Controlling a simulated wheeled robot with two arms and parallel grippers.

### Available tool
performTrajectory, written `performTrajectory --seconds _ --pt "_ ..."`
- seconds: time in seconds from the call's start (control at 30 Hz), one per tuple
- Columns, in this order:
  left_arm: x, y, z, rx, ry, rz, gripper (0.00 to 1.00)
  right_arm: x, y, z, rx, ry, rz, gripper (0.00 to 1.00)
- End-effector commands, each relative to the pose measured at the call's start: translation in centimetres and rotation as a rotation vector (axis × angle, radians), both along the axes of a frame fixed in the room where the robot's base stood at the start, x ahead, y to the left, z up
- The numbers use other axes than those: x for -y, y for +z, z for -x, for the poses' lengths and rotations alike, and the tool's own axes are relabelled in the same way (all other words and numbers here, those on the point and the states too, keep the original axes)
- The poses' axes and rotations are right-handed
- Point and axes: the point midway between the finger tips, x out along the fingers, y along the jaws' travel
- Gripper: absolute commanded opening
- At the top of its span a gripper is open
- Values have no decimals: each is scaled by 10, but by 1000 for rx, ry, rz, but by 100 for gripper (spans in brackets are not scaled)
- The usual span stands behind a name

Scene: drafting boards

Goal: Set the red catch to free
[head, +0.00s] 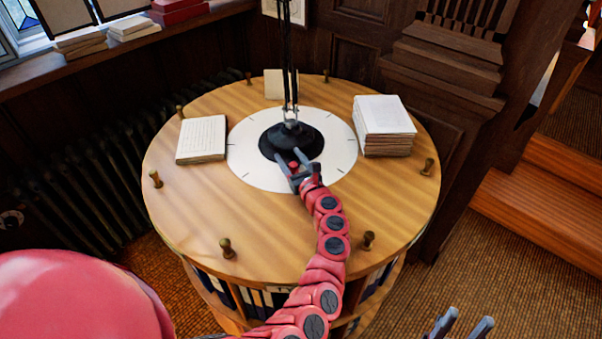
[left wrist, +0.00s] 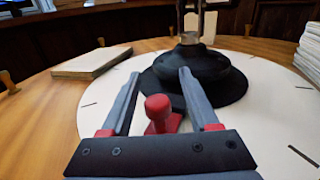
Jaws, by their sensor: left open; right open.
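The red catch (left wrist: 157,104) has a rounded knob on a red base, standing just in front of a round black lamp base (left wrist: 196,70). In the head view the catch (head: 293,166) is a small red spot by the near edge of the lamp base (head: 291,139). My left gripper (head: 291,158) is open over it. In the left wrist view the knob shows between the two fingers, with a gap on each side. Which setting the catch is in I cannot tell. My right gripper (head: 460,326) is open and empty at the bottom right, away from the table.
The lamp stands on a white disc (head: 245,165) with tick marks, on a round wooden table (head: 190,210). A paper stack (head: 383,125) stands on the right, a book (head: 201,139) on the left, and a card (head: 281,83) behind. Several brass pegs (head: 227,248) ring the rim.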

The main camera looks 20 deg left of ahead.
Motion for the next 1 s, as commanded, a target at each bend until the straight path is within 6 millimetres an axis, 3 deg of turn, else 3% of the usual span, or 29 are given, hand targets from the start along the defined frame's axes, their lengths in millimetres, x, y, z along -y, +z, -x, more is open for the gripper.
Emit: performTrajectory --seconds 0.17,0.6,0.8,1.0 --pt "19 -7 20 -2 3 5 61 0 -14 0 0 0 0 50" --pt "100 -5 91 -1 -4 1 61 0 -52 0 0 0 0 50" --pt "118 -2 109 0 -1 1 61 0 -58 0 0 0 0 50" --pt "123 -1 114 -1 1 1 61 0 -59 0 0 0 0 50"
